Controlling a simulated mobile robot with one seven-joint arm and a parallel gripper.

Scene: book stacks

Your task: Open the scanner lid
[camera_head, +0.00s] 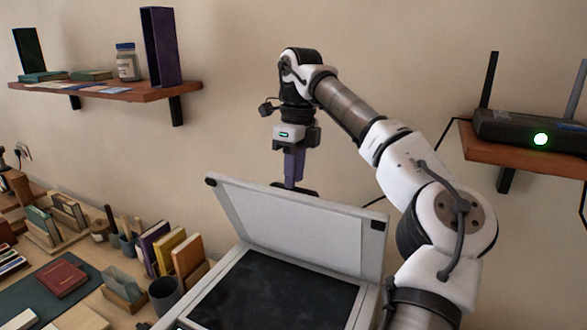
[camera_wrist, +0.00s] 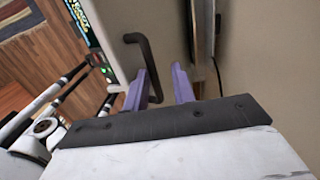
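The scanner (camera_head: 284,290) stands at the bottom centre of the head view, with its dark glass exposed. Its pale lid (camera_head: 300,226) is tilted up steeply, inner face toward the head camera. A dark handle (camera_head: 296,188) shows at the lid's top edge and as a bent bar in the wrist view (camera_wrist: 145,55). My gripper (camera_head: 292,181) points down at this handle from above. In the wrist view my two purple fingers (camera_wrist: 161,70) are apart, with part of the handle showing between them; I cannot tell whether either finger touches it.
Books, holders and a dark cup (camera_head: 165,295) stand left of the scanner. A wall shelf (camera_head: 150,91) with books and a jar is at upper left. A router (camera_head: 530,132) sits on another shelf (camera_head: 520,158) at right. The wall is close behind the lid.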

